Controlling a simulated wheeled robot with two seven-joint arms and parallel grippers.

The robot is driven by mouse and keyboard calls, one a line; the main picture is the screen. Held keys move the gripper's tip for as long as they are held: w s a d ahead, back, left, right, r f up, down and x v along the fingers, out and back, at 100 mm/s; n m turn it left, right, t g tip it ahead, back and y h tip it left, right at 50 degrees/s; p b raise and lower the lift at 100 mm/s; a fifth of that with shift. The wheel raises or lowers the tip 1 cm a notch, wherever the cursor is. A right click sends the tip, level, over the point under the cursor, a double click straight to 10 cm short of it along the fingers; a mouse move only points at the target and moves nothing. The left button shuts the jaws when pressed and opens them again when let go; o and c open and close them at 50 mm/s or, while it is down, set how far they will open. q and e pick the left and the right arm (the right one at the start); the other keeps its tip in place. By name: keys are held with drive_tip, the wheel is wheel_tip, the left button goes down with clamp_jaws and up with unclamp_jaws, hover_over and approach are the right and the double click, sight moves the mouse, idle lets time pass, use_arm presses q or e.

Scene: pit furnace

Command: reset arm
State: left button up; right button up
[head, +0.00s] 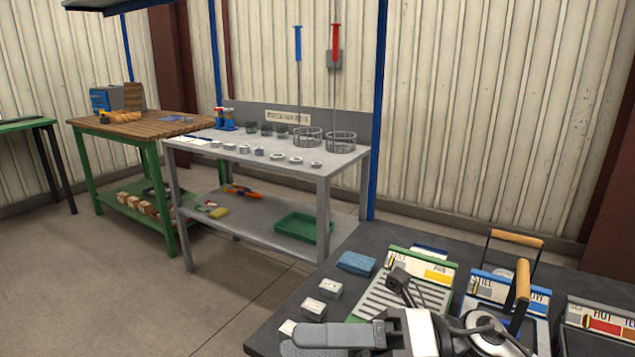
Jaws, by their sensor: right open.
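My right gripper (292,346) is at the bottom of the head view, over the near edge of the dark table (285,325). Its grey fingers point left, and I see nothing between them. It is open. A small white block partly shows behind its fingertips. The lower part of the gripper is cut off by the picture's edge. My left gripper is not in view.
Beside my right arm are small white blocks (314,309), a blue cloth (356,262), a green-edged slatted tray (388,298), a blue carrier with wooden handles (508,290) and a labelled box (600,325).

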drive_tip(key=w+d+f+m+t+h+p, duration=0.1)
drive_tip(key=w+d+f+m+t+h, duration=0.3)
drive_tip(key=m+t, duration=0.9)
drive_tip(key=w+d+f+m+t+h+p, duration=0.2)
drive_tip(key=d+f+m+t+h, duration=0.45)
drive_tip(key=m, duration=1.25)
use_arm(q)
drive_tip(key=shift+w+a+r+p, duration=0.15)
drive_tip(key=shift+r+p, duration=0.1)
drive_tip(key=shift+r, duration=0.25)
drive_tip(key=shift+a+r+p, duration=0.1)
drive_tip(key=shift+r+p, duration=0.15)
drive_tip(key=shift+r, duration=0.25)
use_arm(e)
drive_tip(key=s+d+f+m+g+h, duration=0.3)
drive_tip(key=s+f+m+g+h, duration=0.3)
drive_tip(key=f, duration=0.8)
drive_tip(key=s+m, duration=0.3)
drive_tip(key=s, duration=0.1)
drive_tip(key=shift+s+d+f, duration=0.2)
drive_tip(key=shift+s+f, duration=0.05)
drive_tip(key=shift+s, duration=0.1)
